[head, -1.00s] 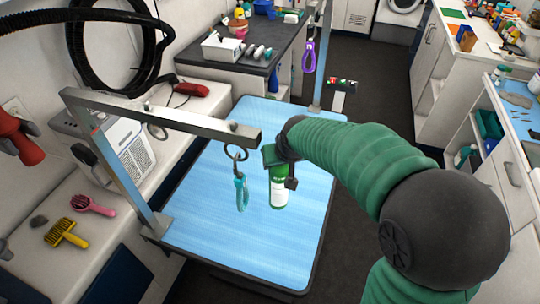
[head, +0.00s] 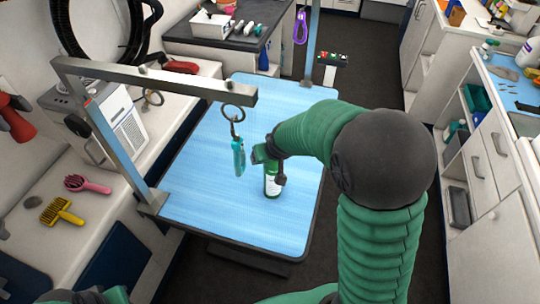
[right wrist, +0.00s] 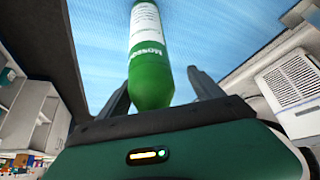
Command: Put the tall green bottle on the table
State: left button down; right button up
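The tall green bottle (head: 272,186) with a white label is upright at the right-middle part of the blue-topped grooming table (head: 205,205). Its base appears to be on the blue top, but I cannot be sure of contact. My right gripper (head: 270,165) is at the bottle's upper part. In the right wrist view the bottle (right wrist: 152,75) lies between the two dark fingers (right wrist: 160,80). A blue gap shows between the bottle and the right-hand finger, so the gripper looks open around it. My left gripper is not in view; only bits of my left arm show at the bottom.
A metal grooming arm (head: 150,83) crosses above the table, with a teal tool (head: 239,157) hanging just left of the bottle. The table's front and left are clear. A yellow brush (head: 61,212) and pink brush (head: 87,184) lie on the left counter.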

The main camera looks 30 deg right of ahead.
jog(key=v, duration=0.2)
jog(key=p+v, duration=0.1)
jog(key=v, duration=0.2)
jog(key=shift+d+r+p, duration=0.25)
jog(key=shift+r+p, duration=0.15)
jog(key=v, duration=0.6)
jog(key=shift+s+a+p, duration=0.2)
jog(key=shift+a+p, duration=0.05)
jog(key=shift+p, duration=0.2)
